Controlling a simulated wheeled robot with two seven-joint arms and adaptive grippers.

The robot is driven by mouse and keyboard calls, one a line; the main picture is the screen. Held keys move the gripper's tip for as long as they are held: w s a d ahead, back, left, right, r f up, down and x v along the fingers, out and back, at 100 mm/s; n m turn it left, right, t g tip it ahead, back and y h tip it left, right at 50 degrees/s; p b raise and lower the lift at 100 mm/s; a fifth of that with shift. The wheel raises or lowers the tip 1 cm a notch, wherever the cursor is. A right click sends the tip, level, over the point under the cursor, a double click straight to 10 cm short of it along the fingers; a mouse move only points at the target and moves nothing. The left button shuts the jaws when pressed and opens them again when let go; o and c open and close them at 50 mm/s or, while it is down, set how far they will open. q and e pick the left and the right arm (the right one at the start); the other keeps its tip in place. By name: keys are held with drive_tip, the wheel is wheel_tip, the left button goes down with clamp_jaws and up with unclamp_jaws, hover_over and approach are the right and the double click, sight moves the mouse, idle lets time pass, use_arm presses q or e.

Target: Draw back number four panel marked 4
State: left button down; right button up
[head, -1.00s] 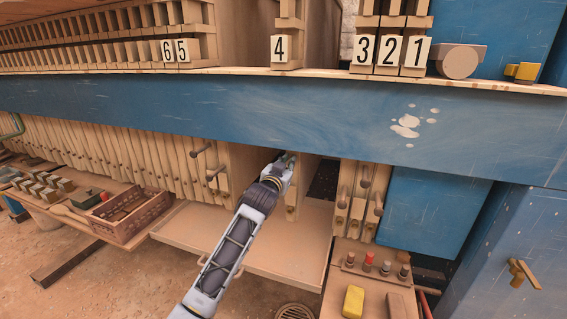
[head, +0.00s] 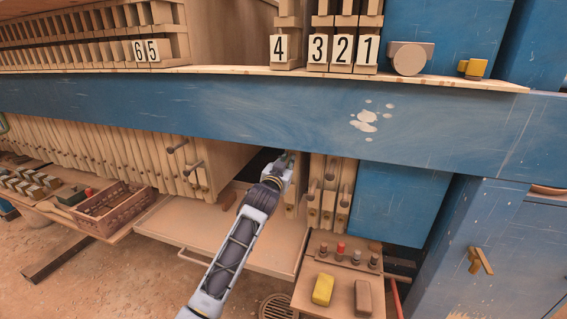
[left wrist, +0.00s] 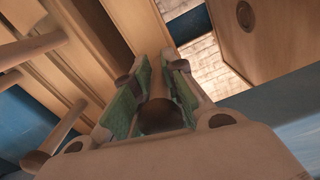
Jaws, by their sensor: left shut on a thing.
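The panel with the number 4 plate (head: 279,48) stands right beside the panel with the 3 plate (head: 318,48). Its lower part (head: 291,205) shows below the blue beam, just left of the other numbered panels' handles. My left gripper (head: 284,165) reaches under the beam at this panel. In the left wrist view its green-padded fingers (left wrist: 155,95) are shut on a round wooden handle (left wrist: 160,112), whose end points toward the camera. In the head view my fingers mostly hide this handle. My right gripper is not in view.
Plates 6 and 5 (head: 146,50) mark the left stack, across an open gap from panel 4. The blue beam (head: 230,105) crosses above my arm. A drip tray (head: 215,225) lies below. A side table (head: 338,292) with a yellow block (head: 323,289) stands at right.

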use_arm(q)
drive_tip(key=d, duration=0.2)
drive_tip(key=s+d, duration=0.1)
drive_tip(key=shift+d+r, duration=0.1)
drive_tip(key=shift+d, duration=0.25)
drive_tip(key=c, duration=1.4)
unclamp_jaws()
drive_tip(key=shift+a+v, duration=0.1)
drive_tip(key=shift+v, duration=2.9)
drive_tip(key=shift+a+v, duration=0.15)
drive_tip(key=shift+v, duration=2.8)
